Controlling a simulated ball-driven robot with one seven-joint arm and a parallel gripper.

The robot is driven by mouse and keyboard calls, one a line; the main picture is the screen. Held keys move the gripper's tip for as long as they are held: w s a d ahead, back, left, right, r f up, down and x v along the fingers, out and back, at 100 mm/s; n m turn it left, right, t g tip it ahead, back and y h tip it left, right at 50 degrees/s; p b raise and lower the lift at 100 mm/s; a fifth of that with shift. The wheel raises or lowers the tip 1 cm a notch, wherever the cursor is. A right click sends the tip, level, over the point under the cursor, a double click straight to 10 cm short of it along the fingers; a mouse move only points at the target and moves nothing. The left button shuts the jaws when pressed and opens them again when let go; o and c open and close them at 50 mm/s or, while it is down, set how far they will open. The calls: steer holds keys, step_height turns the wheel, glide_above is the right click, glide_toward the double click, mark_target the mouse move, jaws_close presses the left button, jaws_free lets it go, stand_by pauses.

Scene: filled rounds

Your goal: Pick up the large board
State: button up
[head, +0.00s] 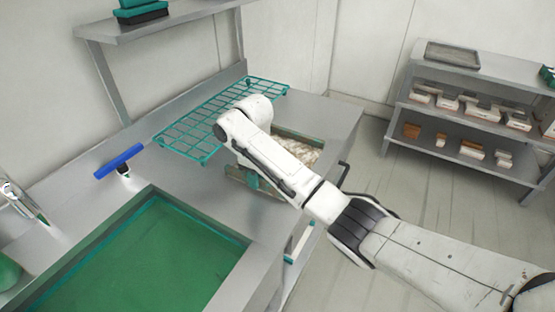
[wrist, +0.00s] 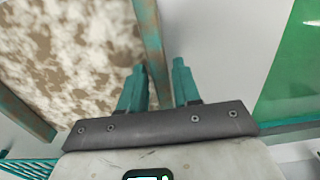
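The large board appears to be the rimmed piece with a mottled brown and white face, lying on the metal counter under my arm in the head view (head: 303,153). Its face fills the upper left of the wrist view (wrist: 75,50), with a worn brown and teal rim. My gripper (wrist: 159,68) has two teal fingers spread apart, one on each side of the near rim. A gap shows beside the right finger. In the head view my arm hides part of the board and most of my gripper.
A teal wire rack (head: 205,128) lies left of the board. A sink with a green basin (head: 150,262) is nearer, with a blue squeegee (head: 119,162) beside it. A shelf unit (head: 480,68) with several small boxes stands at the right. The floor between is clear.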

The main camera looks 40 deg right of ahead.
jaws_close()
steer(key=shift+r, duration=0.1)
